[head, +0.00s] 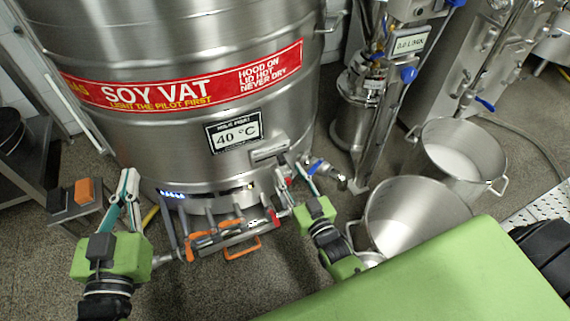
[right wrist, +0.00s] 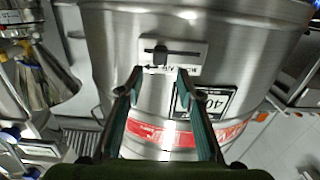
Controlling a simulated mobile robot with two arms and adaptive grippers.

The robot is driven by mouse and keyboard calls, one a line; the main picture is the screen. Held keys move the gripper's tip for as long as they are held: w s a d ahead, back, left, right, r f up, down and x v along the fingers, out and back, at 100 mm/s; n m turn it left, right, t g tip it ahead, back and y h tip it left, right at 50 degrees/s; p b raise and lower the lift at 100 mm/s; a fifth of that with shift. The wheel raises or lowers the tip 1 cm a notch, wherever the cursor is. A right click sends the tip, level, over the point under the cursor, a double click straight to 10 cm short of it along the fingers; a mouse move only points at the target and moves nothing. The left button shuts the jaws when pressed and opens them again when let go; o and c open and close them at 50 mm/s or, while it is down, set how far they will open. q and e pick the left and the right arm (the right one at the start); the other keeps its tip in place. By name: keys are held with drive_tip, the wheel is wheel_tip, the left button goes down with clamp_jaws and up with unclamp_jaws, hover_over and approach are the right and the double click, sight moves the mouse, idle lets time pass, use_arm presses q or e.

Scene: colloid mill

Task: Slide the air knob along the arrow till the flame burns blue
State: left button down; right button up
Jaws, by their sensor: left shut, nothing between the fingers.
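The air knob (right wrist: 160,54) is a dark knob on a slotted pale plate (right wrist: 188,66) on the steel vat's side. In the right wrist view it stands towards the left end of the slot. The plate also shows in the head view (head: 268,150), below and right of the 40 °C sign; the arrow is not readable. My right gripper (head: 297,172) is open, its two fingers (right wrist: 159,74) apart and pointing at the plate, with nothing visibly held. Small blue flames (head: 172,194) show under the vat's left side. My left gripper (head: 129,180) is shut and empty, left of the vat.
The soy vat (head: 180,50) fills the upper middle. An orange-handled burner frame (head: 235,238) lies below it. Steel pots (head: 415,215) stand at the right. A green surface (head: 450,280) covers the lower right. An orange and a grey block (head: 86,190) are at the left.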

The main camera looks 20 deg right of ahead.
drive_tip(key=s, duration=0.6)
drive_tip(key=shift+s, duration=0.3)
drive_tip(key=shift+d, duration=0.1)
